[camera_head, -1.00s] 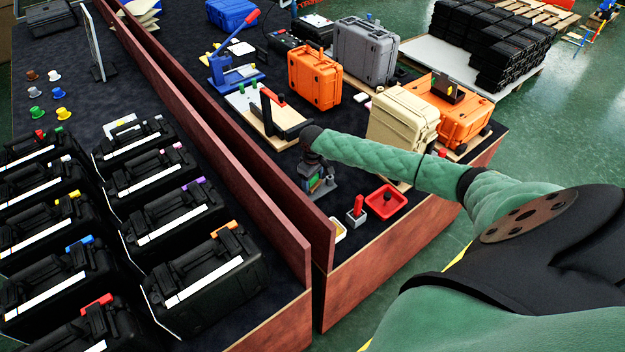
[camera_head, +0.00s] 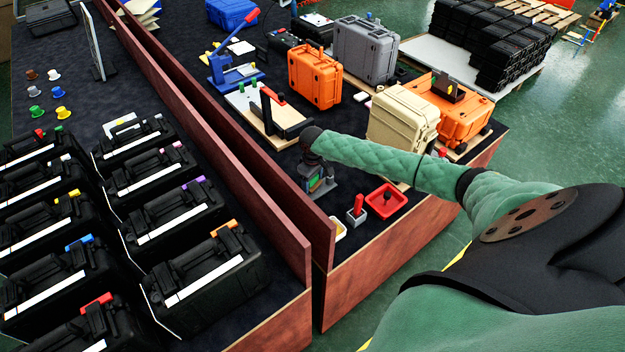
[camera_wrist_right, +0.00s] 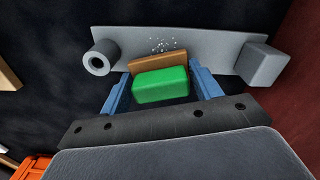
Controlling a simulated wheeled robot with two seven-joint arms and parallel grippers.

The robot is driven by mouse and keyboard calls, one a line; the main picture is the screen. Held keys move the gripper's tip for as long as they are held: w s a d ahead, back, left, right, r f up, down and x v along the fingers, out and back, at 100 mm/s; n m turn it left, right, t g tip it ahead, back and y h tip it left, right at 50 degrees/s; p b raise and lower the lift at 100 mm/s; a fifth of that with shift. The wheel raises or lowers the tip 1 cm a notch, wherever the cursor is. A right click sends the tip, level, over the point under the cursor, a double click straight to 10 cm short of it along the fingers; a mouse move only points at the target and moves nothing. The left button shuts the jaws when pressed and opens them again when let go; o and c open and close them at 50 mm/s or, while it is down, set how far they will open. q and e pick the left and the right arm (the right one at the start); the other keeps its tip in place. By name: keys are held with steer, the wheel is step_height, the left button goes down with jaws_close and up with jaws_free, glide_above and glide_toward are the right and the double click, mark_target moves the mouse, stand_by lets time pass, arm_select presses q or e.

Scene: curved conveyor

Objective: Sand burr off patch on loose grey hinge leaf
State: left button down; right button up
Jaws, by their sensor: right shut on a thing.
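A grey hinge leaf (camera_wrist_right: 215,45) spans the top of the right wrist view, with a round barrel at its left end and a grey block (camera_wrist_right: 265,63) at its right end. A patch of small pale specks (camera_wrist_right: 163,45) marks its middle. My right gripper (camera_wrist_right: 168,85), with blue fingers, is shut on a green sanding block (camera_wrist_right: 160,86) with a brown face (camera_wrist_right: 157,61). The brown face is at the leaf just below the specks; I cannot tell whether it touches. In the head view my right gripper (camera_head: 313,176) points down at the table, hiding most of the leaf. My left gripper is not in view.
A red tray (camera_head: 386,201) and a small grey stand with a red knob (camera_head: 356,210) lie to the right of my gripper. A wooden board with a red-handled clamp (camera_head: 270,118) stands behind. A reddish wall (camera_head: 290,195) runs close on the left.

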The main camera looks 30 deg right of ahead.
mark_target(318, 194)
steer(key=shift+f, duration=0.55)
steer(key=shift+s+r+p, duration=0.15)
steer(key=shift+s+p, duration=0.25)
steer(key=s+p, duration=0.2)
steer(key=s, duration=0.1)
steer(key=shift+d, duration=0.15)
steer(key=shift+s+p, duration=0.1)
steer(key=shift+p, duration=0.45)
steer(key=shift+w+f, duration=0.2)
steer(key=shift+f, duration=0.05)
steer(key=shift+w+a+f+b, duration=0.1)
steer(key=shift+w+b, duration=0.2)
steer(key=shift+w, duration=0.55)
steer(key=shift+w+a+f+b, duration=0.1)
steer(key=shift+w+b, duration=0.15)
steer(key=shift+w, duration=0.6)
steer(key=shift+c, duration=0.3)
steer(key=shift+r, duration=0.15)
